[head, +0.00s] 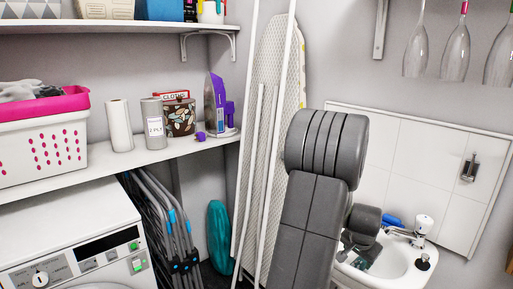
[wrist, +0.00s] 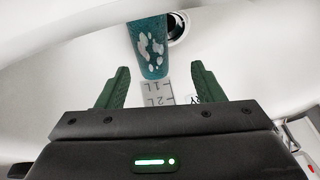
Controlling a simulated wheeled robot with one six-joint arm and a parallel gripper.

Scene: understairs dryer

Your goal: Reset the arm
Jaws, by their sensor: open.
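My gripper (wrist: 160,72) shows in the wrist view with its two green fingers wide apart and nothing between them. Beyond the fingertips, a teal item with white patches (wrist: 152,50) lies in the white sink (wrist: 80,60) beside the dark drain hole. A grey strip marked 1L and 2L (wrist: 155,92) shows near its lower end. In the head view my arm reaches down to the right, and my gripper (head: 358,258) is over the left part of the sink (head: 405,268), partly hidden by the arm. I cannot tell if the gripper touches anything.
A tap (head: 420,230) and a blue item (head: 393,221) are at the sink's back edge. An ironing board (head: 268,100) leans behind my arm. At left are a shelf with a laundry basket (head: 45,145) and an iron (head: 216,105), above a washing machine (head: 75,235).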

